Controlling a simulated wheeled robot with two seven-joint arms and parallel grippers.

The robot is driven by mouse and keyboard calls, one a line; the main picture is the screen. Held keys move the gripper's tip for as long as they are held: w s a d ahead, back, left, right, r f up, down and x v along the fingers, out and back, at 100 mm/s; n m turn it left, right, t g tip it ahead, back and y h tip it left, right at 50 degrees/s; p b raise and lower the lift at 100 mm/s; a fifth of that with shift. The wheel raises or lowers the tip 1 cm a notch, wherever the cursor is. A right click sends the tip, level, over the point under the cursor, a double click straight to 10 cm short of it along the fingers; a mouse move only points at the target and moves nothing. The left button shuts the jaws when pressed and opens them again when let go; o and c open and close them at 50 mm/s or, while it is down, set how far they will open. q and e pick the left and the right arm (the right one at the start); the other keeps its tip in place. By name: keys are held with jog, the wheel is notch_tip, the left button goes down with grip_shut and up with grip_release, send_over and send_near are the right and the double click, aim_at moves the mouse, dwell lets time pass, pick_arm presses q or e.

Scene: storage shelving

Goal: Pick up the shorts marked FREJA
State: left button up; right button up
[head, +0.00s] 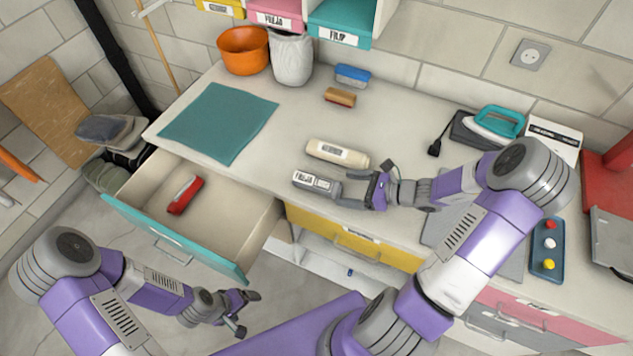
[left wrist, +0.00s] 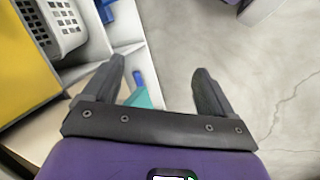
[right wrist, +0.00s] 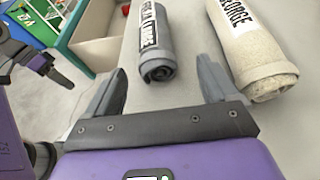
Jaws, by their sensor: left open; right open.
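A dark grey rolled garment (head: 311,183) with a white name label lies on the counter near its front edge. I read the label as FREJA in the head view; the roll also shows in the right wrist view (right wrist: 158,68). My right gripper (head: 368,188) is open and low over the counter, at the right end of this roll. In the right wrist view the near end of the roll lies ahead, between the lines of the two fingers. A cream roll (head: 338,153) marked GEORGE (right wrist: 252,60) lies just behind. My left gripper (head: 243,309) is open and empty over the floor.
An open drawer (head: 262,222) with a red item (head: 185,195) juts out at left. A pink bin (head: 276,14) stands above.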

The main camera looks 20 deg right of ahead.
aim_at(330, 186)
jog(key=b+x, duration=0.1)
jog(key=x, duration=0.5)
jog(key=shift+a+r, duration=0.2)
jog(key=shift+c, duration=0.5)
jog(key=shift+r, duration=0.1)
jog(key=c, duration=1.1)
